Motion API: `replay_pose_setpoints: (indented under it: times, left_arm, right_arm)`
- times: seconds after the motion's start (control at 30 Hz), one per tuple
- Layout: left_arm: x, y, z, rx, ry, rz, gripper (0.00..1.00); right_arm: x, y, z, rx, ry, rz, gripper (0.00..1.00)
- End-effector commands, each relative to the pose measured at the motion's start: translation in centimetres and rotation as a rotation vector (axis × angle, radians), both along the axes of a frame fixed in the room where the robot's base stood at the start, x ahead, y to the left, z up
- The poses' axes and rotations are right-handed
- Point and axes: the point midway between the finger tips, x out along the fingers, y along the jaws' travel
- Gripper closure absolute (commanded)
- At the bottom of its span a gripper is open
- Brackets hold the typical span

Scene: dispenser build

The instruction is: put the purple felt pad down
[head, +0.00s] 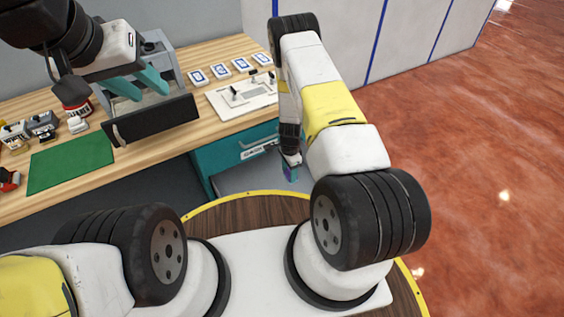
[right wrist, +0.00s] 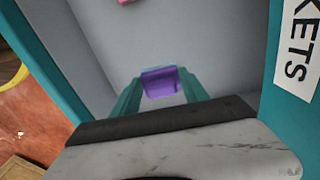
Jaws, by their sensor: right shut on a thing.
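The purple felt pad (right wrist: 160,84) is held between the teal fingertips of my right gripper (right wrist: 160,92) in the right wrist view. In the head view my right gripper (head: 291,172) hangs low in front of the bench, with a bit of purple at its tip. A grey surface (right wrist: 215,50) lies beyond the pad, between teal edges. I cannot tell whether the pad touches it. My left gripper (head: 152,93) is open, its teal fingers apart and empty, above the bench near a grey device with a dark panel (head: 152,120).
A teal unit (head: 205,172) under the bench bears a white label, partly reading "KETS" (right wrist: 297,45) in the wrist view. A small pink thing (right wrist: 128,1) shows at that view's top edge. The bench holds a green mat (head: 70,163), a white board (head: 225,104) and several cards.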

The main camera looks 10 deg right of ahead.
Motion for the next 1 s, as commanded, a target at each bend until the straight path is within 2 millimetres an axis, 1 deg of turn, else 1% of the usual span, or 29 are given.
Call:
replay_pose_setpoints:
  times: [0.1, 0.2, 0.3, 0.47, 0.63, 0.7, 0.97, 1.0]
  left_arm:
    - [0.0, 0.0, 0.0, 0.0, 0.0, 0.0, 0.64]
    - [0.0, 0.0, 0.0, 0.0, 0.0, 0.0, 0.64]
    - [0.0, 0.0, 0.0, 0.0, 0.0, 0.0, 0.64]
    - [0.0, 0.0, 0.0, 0.0, 0.0, 0.0, 0.64]
    - [0.0, 0.0, 0.0, 0.0, 0.0, 0.0, 0.64]
    - [0.0, 0.0, 0.0, 0.0, 0.0, 0.0, 0.64]
    - [0.0, 0.0, 0.0, 0.0, 0.0, 0.0, 0.64]
    - [0.0, 0.0, 0.0, 0.0, 0.0, 0.0, 0.64]
  right_arm:
    - [-0.2, 0.0, -2.3, 0.0, 0.004, 0.0, 0.8]
    - [-0.1, 0.0, -4.0, 0.0, 0.002, 0.0, 0.8]
    - [-0.1, 0.0, -5.1, 0.001, 0.001, 0.0, 0.8]
    - [-0.1, 0.0, -6.3, 0.001, 0.001, 0.0, 0.8]
    - [-0.2, 0.0, -8.8, 0.0, 0.002, 0.001, 0.8]
    - [-0.1, 0.0, -9.2, 0.001, 0.0, 0.0, 0.8]
    - [-0.1, 0.0, -9.3, 0.001, 0.001, 0.0, 0.8]
    - [-0.1, 0.0, -9.2, 0.001, 0.001, 0.0, 0.4]
